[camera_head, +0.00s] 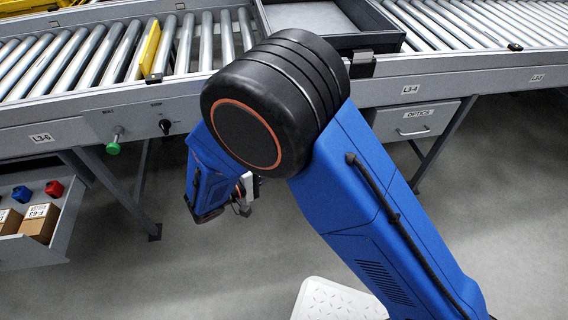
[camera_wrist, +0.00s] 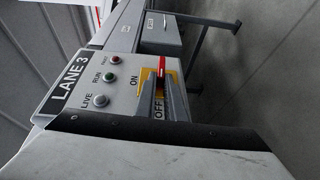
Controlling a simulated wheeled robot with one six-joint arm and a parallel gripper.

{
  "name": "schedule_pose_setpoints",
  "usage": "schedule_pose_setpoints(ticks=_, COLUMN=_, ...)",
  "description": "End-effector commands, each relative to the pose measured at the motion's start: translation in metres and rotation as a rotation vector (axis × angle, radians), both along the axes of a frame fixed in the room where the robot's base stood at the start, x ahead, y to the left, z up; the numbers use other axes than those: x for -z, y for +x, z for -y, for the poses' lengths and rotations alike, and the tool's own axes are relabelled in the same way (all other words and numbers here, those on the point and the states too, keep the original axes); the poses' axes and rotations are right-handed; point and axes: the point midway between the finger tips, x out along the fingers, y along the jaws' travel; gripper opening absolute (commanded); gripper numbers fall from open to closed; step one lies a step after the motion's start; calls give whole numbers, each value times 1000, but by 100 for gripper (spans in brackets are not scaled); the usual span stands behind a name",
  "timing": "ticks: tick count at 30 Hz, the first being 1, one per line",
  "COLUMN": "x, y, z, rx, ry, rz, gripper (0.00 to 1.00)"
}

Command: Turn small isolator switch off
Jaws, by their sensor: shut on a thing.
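The isolator switch is on a grey panel (camera_wrist: 122,93) marked LANE 3 in the wrist view. Its red handle (camera_wrist: 161,66) stands in front of a yellow plate (camera_wrist: 145,79). ON is printed left of the plate and OFF below it, partly behind my fingers. My gripper (camera_wrist: 162,86) is shut on the red handle, with one grey finger on each side. The handle's lower part is hidden between the fingers, so I cannot tell its exact setting.
Indicator lamps, one red (camera_wrist: 115,59), sit left of the switch. In the head view, a roller conveyor (camera_head: 75,60) crosses the back. A green knob (camera_head: 113,148) and a black knob (camera_head: 165,126) are on its side. An open drawer (camera_head: 40,244) is at lower left.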

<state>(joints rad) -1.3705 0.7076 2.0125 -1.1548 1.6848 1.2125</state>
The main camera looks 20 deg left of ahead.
Motion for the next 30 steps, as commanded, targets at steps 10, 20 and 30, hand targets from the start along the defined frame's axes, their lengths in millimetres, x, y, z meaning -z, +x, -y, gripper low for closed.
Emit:
schedule_pose_setpoints(ticks=10, x=4, y=-1, z=1, rx=2, ry=-68, rz=39, gripper=0)
schedule_pose_setpoints(ticks=20, x=5, y=-1, z=1, rx=2, ry=-72, rz=41, gripper=0)
schedule_pose_setpoints(ticks=30, x=4, y=0, z=1, rx=1, ry=-70, rz=40, gripper=28)
